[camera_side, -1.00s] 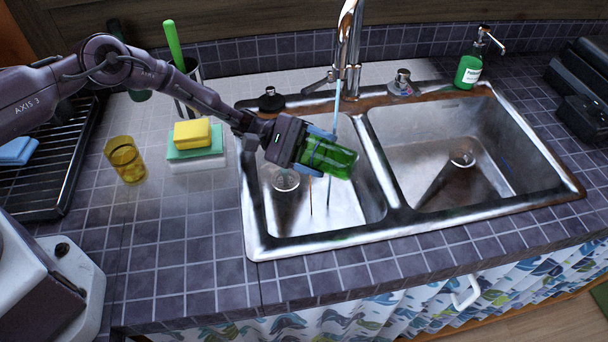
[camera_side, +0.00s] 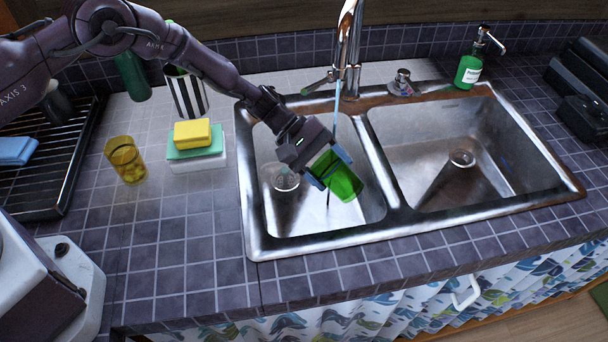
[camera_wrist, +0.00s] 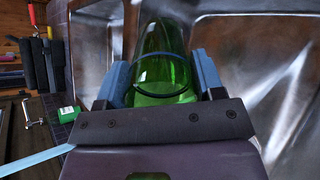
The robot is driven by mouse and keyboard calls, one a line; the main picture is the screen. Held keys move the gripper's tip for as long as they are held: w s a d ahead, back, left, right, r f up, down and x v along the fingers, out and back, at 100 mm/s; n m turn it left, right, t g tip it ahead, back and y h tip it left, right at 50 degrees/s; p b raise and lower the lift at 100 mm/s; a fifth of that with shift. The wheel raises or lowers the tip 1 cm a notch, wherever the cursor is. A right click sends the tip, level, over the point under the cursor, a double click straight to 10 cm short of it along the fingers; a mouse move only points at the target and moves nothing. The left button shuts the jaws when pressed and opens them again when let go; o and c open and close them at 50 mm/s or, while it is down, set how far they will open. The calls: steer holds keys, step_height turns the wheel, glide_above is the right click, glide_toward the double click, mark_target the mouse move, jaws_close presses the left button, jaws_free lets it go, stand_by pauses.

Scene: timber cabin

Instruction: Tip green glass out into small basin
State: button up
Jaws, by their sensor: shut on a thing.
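My gripper (camera_side: 328,170) is shut on the green glass (camera_side: 345,184) and holds it over the left, smaller basin (camera_side: 275,224). The glass is tilted, its free end pointing down and to the right in the side view. In the wrist view the green glass (camera_wrist: 163,70) sits between the blue fingers. A thin dark streak shows below the glass in the side view; I cannot tell whether it is liquid. A round drain (camera_side: 286,180) shows in the basin floor beside my gripper.
The tap (camera_side: 349,50) stands behind the basins, with a thin blue stream or rod below it. The larger basin (camera_side: 500,170) is on the right. A yellow glass (camera_side: 126,160), a yellow sponge (camera_side: 192,133) and a striped holder (camera_side: 187,95) stand on the left counter. A soap bottle (camera_side: 468,71) stands back right.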

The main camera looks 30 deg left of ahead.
mark_target(360, 186)
steer(key=y, duration=0.1)
steer(key=d+f+y, duration=0.1)
steer(key=y, duration=0.1)
steer(key=shift+y, duration=0.3)
steer(key=d+y, duration=0.1)
steer(key=y, duration=0.1)
steer(key=d+f+y+b, duration=0.1)
steer(key=d, duration=0.1)
steer(key=d+f+y, duration=0.1)
steer(key=y, duration=0.1)
steer(key=shift+w+d+y, duration=0.1)
steer(key=shift+d+y, duration=0.05)
steer(key=shift+y, duration=0.15)
steer(key=shift+d+r+g+y+b, duration=0.15)
steer(key=shift+d+r+y+b, duration=0.2)
steer(key=shift+r+y, duration=0.25)
steer(key=shift+d+r+g+y+b, duration=0.15)
steer(key=shift+d+r+y+b, duration=0.2)
steer(key=shift+r, duration=0.3)
steer(key=shift+a, duration=0.1)
